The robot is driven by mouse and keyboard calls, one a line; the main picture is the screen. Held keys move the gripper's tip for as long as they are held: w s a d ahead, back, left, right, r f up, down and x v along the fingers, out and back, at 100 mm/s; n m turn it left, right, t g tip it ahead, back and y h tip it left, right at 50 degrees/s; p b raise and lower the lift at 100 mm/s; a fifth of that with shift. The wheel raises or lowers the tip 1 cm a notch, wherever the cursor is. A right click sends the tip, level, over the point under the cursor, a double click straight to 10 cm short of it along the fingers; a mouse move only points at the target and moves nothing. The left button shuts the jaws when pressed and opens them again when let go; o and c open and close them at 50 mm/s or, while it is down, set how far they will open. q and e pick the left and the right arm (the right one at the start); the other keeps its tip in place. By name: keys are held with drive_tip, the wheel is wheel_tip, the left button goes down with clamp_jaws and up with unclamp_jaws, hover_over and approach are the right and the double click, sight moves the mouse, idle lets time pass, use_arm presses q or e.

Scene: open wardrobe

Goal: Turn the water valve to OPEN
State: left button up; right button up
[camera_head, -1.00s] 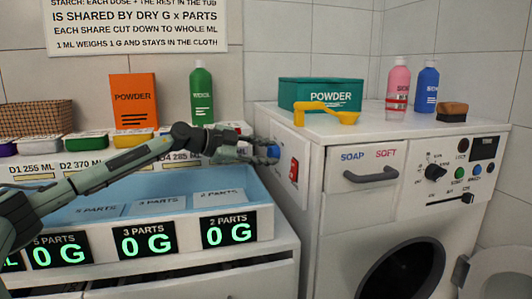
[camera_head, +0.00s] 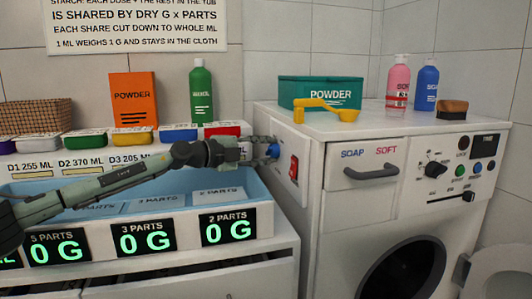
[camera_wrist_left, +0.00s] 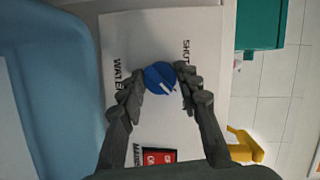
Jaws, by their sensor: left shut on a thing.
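The water valve is a round blue knob (camera_wrist_left: 158,72) on the white side panel of the washing machine. It also shows in the head view (camera_head: 273,151). Its white pointer mark slants toward the lower right in the wrist view. The panel reads WATER on the left and SHUT at the upper right; I see no OPEN label, and my right-hand finger covers part of the panel. My left gripper (camera_wrist_left: 160,82) is shut on the knob, with one finger on each side; it also shows in the head view (camera_head: 266,149). My right gripper is out of view.
A red switch (camera_head: 294,168) marked MAINS sits close to the knob on the same panel. A blue tub (camera_head: 262,190) lies below my left arm. A yellow scoop (camera_head: 326,108) and a green powder box (camera_head: 320,93) stand on the machine.

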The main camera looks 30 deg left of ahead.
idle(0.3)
use_arm(q)
drive_tip(key=o, duration=1.2)
drive_tip(key=shift+c, duration=0.2)
